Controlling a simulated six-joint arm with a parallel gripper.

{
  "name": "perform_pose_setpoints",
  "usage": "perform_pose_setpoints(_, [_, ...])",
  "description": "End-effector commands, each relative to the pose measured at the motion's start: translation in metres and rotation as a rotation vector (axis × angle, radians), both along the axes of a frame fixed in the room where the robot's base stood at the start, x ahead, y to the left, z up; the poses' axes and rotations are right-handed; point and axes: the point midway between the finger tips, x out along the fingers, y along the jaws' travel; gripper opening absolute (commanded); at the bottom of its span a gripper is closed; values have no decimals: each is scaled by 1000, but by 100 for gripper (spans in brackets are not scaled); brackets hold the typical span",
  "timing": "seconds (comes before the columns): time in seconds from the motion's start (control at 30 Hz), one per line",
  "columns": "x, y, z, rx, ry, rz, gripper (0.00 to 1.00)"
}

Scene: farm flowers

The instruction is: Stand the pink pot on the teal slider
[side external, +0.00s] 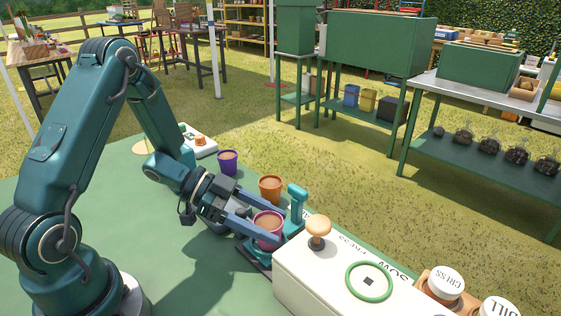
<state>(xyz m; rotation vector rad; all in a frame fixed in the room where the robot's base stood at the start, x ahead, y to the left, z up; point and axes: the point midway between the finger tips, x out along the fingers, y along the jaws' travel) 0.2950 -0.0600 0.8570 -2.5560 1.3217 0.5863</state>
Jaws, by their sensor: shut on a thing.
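The pink pot (267,230), filled with brown soil, is upright between the fingers of my gripper (272,226). The gripper is shut on it, with one finger on each side. The teal slider shows as an upright teal handle (297,203) just right of the pot and a teal part low beside and under it. The pot is over the slider's plate, but I cannot tell whether it touches it. The fingers and pot hide part of the slider.
An orange pot (270,188) and a purple pot (228,162) stand behind on the green table (185,258). A white box (325,275) with a wooden knob (318,230) and green ring (369,282) is close on the right. A white base with an orange knob (200,141) stands farther back.

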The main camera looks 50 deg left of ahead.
Motion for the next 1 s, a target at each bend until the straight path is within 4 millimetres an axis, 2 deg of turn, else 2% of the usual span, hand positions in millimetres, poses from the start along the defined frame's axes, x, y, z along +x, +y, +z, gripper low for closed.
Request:
perform_pose_setpoints(0.37, [0, 0, -3, -1, -1, 1, 8])
perform_pose_setpoints(0.4, [0, 0, -3, 0, -2, 0, 77])
perform_pose_setpoints(0.43, [1, 0, -3, 0, -2, 0, 89])
perform_pose_setpoints(0.47, [0, 0, -3, 0, -2, 0, 96])
perform_pose_setpoints(0.87, [0, 0, 0, 0, -2, 0, 96])
perform_pose_setpoints(1.0, [-8, 14, 8, 2, -4, 7, 96])
